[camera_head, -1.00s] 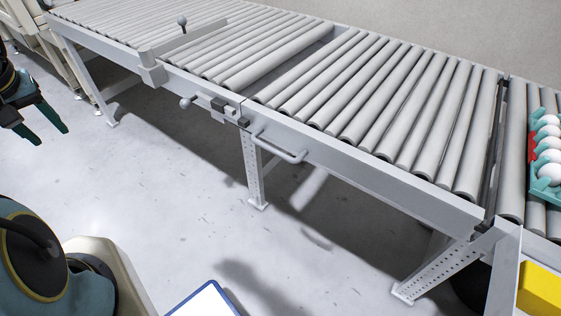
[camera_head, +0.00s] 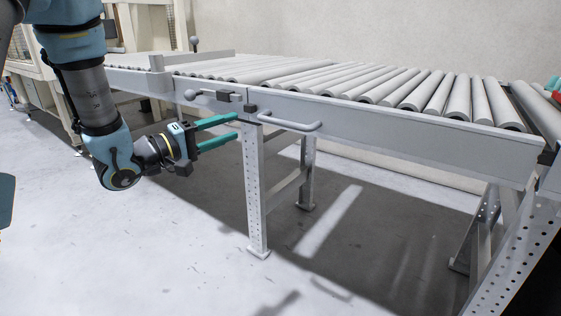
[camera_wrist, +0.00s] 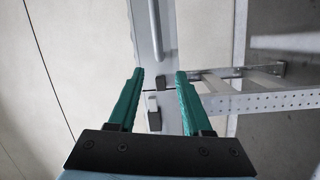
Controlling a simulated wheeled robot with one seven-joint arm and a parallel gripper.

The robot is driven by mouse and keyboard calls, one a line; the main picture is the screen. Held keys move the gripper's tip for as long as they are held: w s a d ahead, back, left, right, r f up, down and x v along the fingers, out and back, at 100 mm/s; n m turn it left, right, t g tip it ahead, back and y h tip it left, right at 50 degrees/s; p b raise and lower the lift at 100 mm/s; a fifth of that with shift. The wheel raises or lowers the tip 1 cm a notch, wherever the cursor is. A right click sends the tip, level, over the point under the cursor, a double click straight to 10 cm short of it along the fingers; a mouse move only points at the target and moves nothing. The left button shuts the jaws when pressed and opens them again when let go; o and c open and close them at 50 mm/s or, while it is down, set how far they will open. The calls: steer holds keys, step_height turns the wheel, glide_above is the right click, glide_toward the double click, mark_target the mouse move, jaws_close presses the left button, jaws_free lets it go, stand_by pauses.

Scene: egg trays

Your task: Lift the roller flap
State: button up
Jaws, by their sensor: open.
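The roller flap is the conveyor section right of the latch, with grey rollers and a pale side rail (camera_head: 420,130). It lies level, in line with the rollers to its left. Its bar handle (camera_head: 290,123) sticks out from the rail near the left end and also shows in the wrist view (camera_wrist: 155,30). My gripper (camera_head: 236,127) is open and empty, its green fingers pointing at the rail just left of the handle and a little below the latch. In the wrist view my gripper (camera_wrist: 160,73) has the handle ahead of its fingertips, not between them.
A latch with a knob (camera_head: 190,95) and dark block sits on the left section's rail. A perforated support leg (camera_head: 254,190) stands close to my fingertips. Another leg (camera_head: 307,170) stands behind it. The floor in front (camera_head: 150,250) is clear.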

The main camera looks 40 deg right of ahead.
mark_target(278, 124)
steer(key=s+f+g+h+b, duration=0.1)
steer(key=s+g+b, duration=0.1)
steer(key=s+g, duration=0.25)
steer(key=shift+t, duration=0.65)
steer(key=b+x, duration=0.1)
steer(key=x, duration=1)
steer(key=shift+s, duration=0.1)
jaws_close()
